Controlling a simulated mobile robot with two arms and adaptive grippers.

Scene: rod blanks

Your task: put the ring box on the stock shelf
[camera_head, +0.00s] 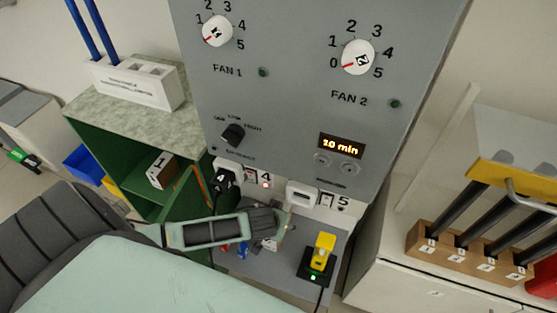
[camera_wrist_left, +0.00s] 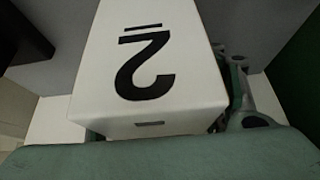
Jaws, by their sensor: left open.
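A white box marked with an underlined 2 (camera_wrist_left: 145,65) fills the middle of the left wrist view, its figure upside down and very close to the camera. I cannot tell whether it is the ring box. My left gripper (camera_head: 283,225) is open over the grey bench below the panel. Part of one finger (camera_wrist_left: 250,115) shows right of the box in the wrist view; contact cannot be told. A green shelf unit (camera_head: 135,190) stands at the left, perhaps the stock shelf. A white box marked 1 (camera_head: 162,170) stands in it. My right gripper is out of view.
The grey control panel (camera_head: 300,95) rises behind the bench (camera_head: 285,270). A yellow device (camera_head: 322,252) stands on a black base at the bench's right. A wooden rack (camera_head: 465,255) of dark rods stands at right. A white holder (camera_head: 138,82) with blue rods tops the shelf unit.

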